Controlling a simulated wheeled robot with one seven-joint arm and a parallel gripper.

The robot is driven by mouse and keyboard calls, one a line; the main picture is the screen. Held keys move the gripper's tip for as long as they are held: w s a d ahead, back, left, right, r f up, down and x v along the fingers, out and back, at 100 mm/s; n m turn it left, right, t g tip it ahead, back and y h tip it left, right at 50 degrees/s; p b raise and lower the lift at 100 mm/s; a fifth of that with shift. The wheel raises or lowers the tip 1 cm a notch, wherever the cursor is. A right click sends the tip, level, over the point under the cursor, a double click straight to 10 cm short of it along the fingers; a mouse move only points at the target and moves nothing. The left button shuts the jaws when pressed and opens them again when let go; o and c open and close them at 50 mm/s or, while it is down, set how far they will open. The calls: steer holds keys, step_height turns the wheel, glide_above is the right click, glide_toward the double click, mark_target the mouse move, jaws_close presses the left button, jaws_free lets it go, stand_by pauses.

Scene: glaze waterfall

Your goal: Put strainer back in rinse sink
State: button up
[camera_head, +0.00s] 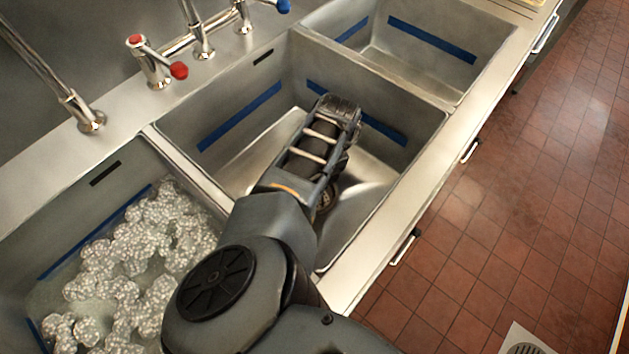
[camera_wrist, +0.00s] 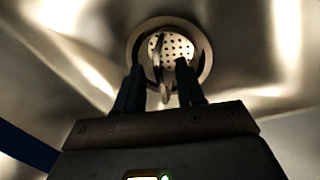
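The strainer (camera_wrist: 178,47), a round metal piece with small dark holes, shows in the wrist view inside the round drain ring (camera_wrist: 204,62) in the sink floor. A curved metal handle (camera_wrist: 157,62) rises from its middle toward my gripper. My gripper (camera_wrist: 160,82) points at the drain. Its two dark fingers stand apart, one on each side of the handle's near end, with gaps showing. I cannot tell whether the strainer is fully seated. In the head view, my arm reaches into the middle sink (camera_head: 245,95) and hides the fingertips and most of the drain (camera_head: 326,199).
The left sink (camera_head: 105,180) holds water with pale foam clumps (camera_head: 150,235). An empty sink (camera_head: 425,50) lies at the upper right. Blue tape marks the sink walls. Faucets with a red handle (camera_head: 179,70) and a blue handle (camera_head: 284,6) stand along the back ledge.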

step_height(320, 180, up, 11)
steer(key=w+d+p, duration=0.1)
steer(key=p, duration=0.6)
steer(key=shift+d+f, duration=0.15)
steer(key=shift+d, duration=0.2)
